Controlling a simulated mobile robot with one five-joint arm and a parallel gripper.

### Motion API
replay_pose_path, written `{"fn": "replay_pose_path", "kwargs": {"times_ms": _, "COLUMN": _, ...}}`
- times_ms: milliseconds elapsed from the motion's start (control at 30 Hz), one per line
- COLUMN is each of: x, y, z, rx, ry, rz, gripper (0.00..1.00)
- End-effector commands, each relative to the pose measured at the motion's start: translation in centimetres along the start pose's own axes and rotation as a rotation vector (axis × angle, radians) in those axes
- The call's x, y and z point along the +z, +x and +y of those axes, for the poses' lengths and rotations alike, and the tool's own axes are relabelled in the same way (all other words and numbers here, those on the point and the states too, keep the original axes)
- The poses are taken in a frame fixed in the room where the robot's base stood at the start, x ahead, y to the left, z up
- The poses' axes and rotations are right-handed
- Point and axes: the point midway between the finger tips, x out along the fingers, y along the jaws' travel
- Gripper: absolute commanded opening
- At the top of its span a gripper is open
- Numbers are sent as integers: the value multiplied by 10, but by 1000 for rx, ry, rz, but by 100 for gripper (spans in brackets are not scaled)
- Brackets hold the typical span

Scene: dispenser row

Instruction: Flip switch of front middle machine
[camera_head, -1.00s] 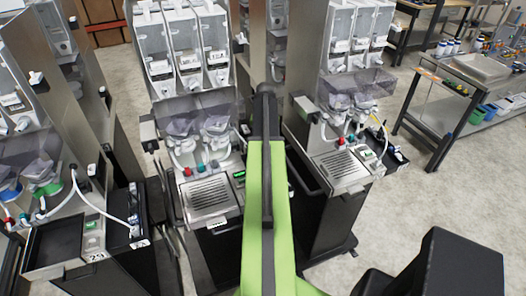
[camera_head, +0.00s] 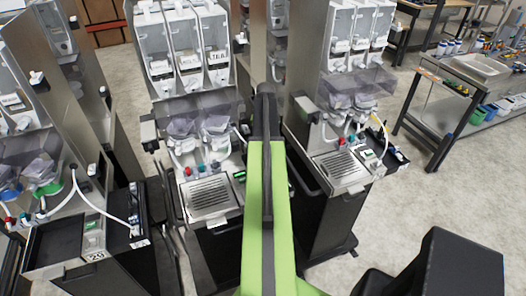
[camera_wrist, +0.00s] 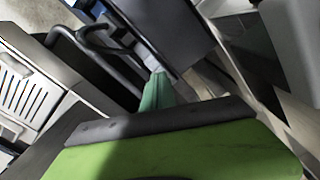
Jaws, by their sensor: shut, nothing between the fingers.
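The middle machine (camera_head: 207,196) of the row stands left of my arm in the head view, with a slotted metal drip tray and red, teal and blue taps. A small green-lit panel (camera_head: 239,176) sits at the right of its tray, close beside my arm. I cannot make out the switch itself; my arm covers part of that side. My gripper (camera_wrist: 157,92) shows in the wrist view as a teal-green tapered tip past my green link. It is shut and empty; it is hidden behind my arm in the head view. I see no contact with a switch.
A left machine (camera_head: 75,240) and a right machine (camera_head: 338,167) flank the middle one, with tall metal panels between. Black rails (camera_wrist: 105,60) and a slotted tray (camera_wrist: 22,90) show in the wrist view.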

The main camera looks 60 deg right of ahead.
Motion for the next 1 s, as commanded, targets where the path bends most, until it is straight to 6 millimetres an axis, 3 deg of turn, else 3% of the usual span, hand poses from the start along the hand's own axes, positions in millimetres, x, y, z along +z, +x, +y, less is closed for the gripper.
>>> {"fn": "replay_pose_path", "kwargs": {"times_ms": 1000, "x": 0, "y": 15, "z": 1, "rx": 0, "ry": 1, "rz": 0, "gripper": 0}}
